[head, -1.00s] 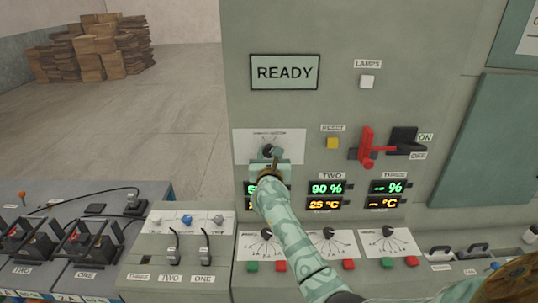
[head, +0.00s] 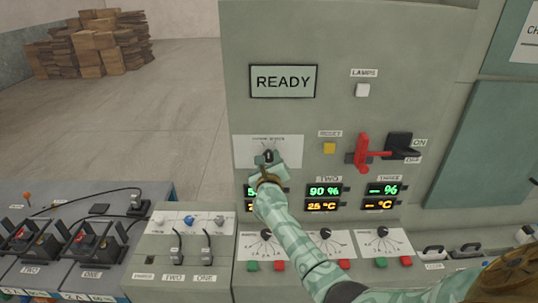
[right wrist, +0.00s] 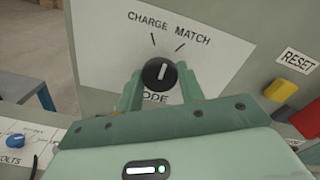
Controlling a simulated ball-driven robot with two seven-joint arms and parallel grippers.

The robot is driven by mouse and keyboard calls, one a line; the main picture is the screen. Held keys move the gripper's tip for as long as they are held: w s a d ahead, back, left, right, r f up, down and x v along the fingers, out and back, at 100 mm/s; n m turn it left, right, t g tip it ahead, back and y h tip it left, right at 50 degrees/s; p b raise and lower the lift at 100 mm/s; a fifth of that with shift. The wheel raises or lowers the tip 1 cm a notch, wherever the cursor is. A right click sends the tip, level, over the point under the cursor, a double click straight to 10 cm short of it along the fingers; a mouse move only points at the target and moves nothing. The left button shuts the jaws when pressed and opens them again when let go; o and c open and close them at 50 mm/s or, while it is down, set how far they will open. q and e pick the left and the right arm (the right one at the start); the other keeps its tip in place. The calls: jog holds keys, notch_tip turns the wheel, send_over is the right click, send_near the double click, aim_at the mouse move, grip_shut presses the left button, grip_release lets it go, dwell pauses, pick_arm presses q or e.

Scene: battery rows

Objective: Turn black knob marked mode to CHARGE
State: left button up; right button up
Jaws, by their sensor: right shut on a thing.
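The black mode knob (right wrist: 160,73) sits on a white plate (right wrist: 215,50) in the right wrist view. My right gripper (right wrist: 159,88) is shut on the knob, one finger on each side. In the head view the knob (head: 268,156) is small, with my right gripper (head: 268,160) at it from below. My left gripper is not in view.
A READY sign (head: 283,81) is above. To the right are a yellow reset button (head: 329,148) and a red lever (head: 362,152). Lit displays (head: 324,191) sit below the knob, partly behind my arm. A lower desk with several dials and buttons juts out beneath.

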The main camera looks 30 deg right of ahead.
jog(key=n+p, duration=0.2)
jog(key=n, duration=0.1)
jog(key=shift+r+n, duration=0.1)
jog(key=shift+n, duration=0.2)
jog(key=shift+n+p, duration=0.7)
jog(key=shift+n, duration=0.5)
jog(key=o, duration=1)
jog(key=shift+s+a+p, duration=0.2)
jog(key=shift+s+p, duration=0.25)
jog(key=shift+p, duration=0.1)
jog(key=p+v, duration=0.6)
jog(key=v, duration=0.9)
jog(key=shift+a, duration=0.15)
